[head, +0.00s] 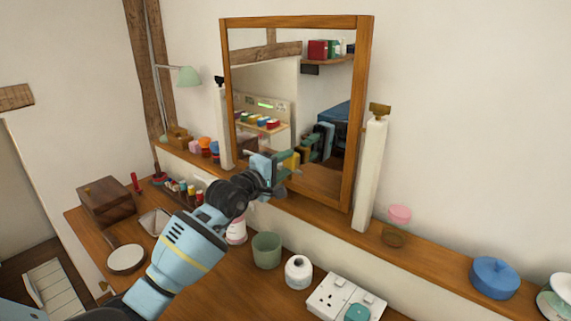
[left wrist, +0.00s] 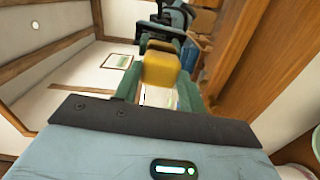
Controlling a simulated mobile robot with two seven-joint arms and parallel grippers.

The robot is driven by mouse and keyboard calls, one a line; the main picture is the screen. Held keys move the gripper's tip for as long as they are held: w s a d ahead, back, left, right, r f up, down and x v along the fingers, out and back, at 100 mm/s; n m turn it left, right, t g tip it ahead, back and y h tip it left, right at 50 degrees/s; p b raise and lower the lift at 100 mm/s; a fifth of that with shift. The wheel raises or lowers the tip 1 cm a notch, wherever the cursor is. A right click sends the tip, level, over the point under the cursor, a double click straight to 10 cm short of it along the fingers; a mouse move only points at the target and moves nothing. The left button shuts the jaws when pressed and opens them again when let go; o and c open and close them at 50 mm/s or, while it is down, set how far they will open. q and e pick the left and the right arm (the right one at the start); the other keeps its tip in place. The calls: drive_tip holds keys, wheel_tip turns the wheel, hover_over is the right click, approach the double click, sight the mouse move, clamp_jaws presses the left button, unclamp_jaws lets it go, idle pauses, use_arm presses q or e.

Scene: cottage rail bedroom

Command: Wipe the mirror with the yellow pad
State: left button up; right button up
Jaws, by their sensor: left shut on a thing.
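The mirror (head: 265,75) has a wooden frame and stands upright on the shelf between two white posts. My left gripper (head: 292,162) is in front of its lower middle, shut on the yellow pad (head: 290,163). In the left wrist view the yellow pad (left wrist: 161,70) sits between the green fingers of the left gripper (left wrist: 160,75), with the gripper's reflection just beyond it. The pad is at or very close to the glass; I cannot tell whether it touches. My right gripper is not in view.
Below the mirror, the wooden shelf (head: 435,256) holds a pink-topped jar (head: 398,222) and a blue pot (head: 495,277). On the desk are a green cup (head: 267,250), a white round container (head: 298,271), a socket block (head: 340,299), and a wooden box (head: 105,201).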

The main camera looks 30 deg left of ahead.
use_arm(q)
drive_tip(key=shift+s+a+r+p, duration=0.1)
drive_tip(key=shift+s+p, duration=0.1)
drive_tip(key=shift+s, duration=0.45)
drive_tip(key=shift+s+r+p, duration=0.1)
drive_tip(key=shift+s+p, duration=0.05)
drive_tip(key=shift+s, duration=0.45)
drive_tip(key=s, duration=0.3)
drive_tip(key=shift+a+f+p, duration=0.1)
drive_tip(key=shift+p, duration=0.2)
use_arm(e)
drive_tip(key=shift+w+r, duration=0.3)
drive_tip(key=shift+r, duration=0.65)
use_arm(q)
drive_tip(key=s, duration=0.3)
drive_tip(key=shift+a+p, duration=0.1)
drive_tip(key=shift+p, duration=0.2)
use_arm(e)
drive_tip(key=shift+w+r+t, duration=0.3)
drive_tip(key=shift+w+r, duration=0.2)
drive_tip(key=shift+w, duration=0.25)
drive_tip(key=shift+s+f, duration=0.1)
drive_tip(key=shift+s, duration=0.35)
